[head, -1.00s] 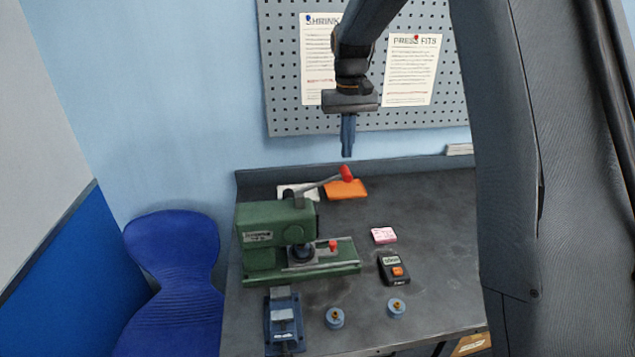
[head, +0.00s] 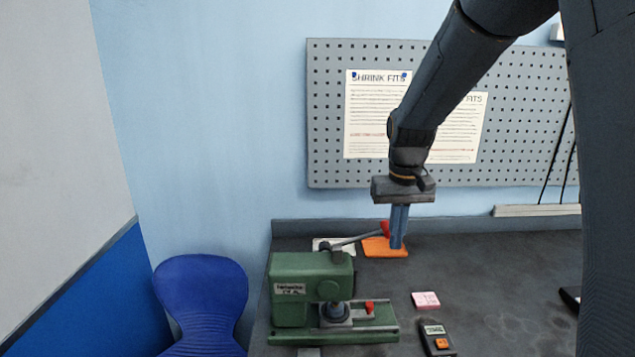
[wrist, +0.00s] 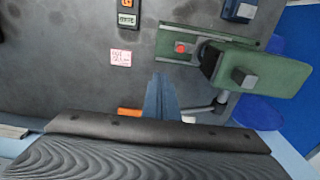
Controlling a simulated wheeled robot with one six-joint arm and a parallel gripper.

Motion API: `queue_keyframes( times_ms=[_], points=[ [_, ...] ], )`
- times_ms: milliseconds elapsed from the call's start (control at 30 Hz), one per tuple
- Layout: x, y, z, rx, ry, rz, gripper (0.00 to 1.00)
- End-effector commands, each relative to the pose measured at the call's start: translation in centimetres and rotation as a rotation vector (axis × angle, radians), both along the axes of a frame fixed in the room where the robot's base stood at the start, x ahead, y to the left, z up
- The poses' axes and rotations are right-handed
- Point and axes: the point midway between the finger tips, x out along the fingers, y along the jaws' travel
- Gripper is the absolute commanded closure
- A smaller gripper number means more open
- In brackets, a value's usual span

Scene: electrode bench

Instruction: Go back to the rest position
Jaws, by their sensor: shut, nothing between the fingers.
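My gripper (head: 398,228) hangs pointing down in the head view, its two blue fingers together and empty. It is in front of the orange pad (head: 378,247) in that picture, above the back of the bench (head: 510,270). In the wrist view my gripper (wrist: 160,98) also shows with its fingers closed and nothing between them. I cannot tell the gap between fingers and lever.
A pink note (head: 426,300) and a black meter (head: 436,338) lie on the bench right of the press. A pegboard (head: 520,90) with printed sheets hangs behind my arm. A blue chair (head: 200,290) stands left of the bench. The bench's right part is mostly clear.

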Motion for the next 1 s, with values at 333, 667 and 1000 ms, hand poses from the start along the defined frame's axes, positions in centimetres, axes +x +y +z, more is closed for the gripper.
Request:
queue_keyframes(
  times_ms=[333,667,1000],
  points=[
    [-12.8,0.0,-11.0,0.005,-0.059,-0.002,1.00],
    [-17.8,0.0,-14.3,0.006,-0.081,-0.002,1.00],
    [-17.8,0.0,-14.2,0.006,-0.080,-0.002,1.00]
  ],
)
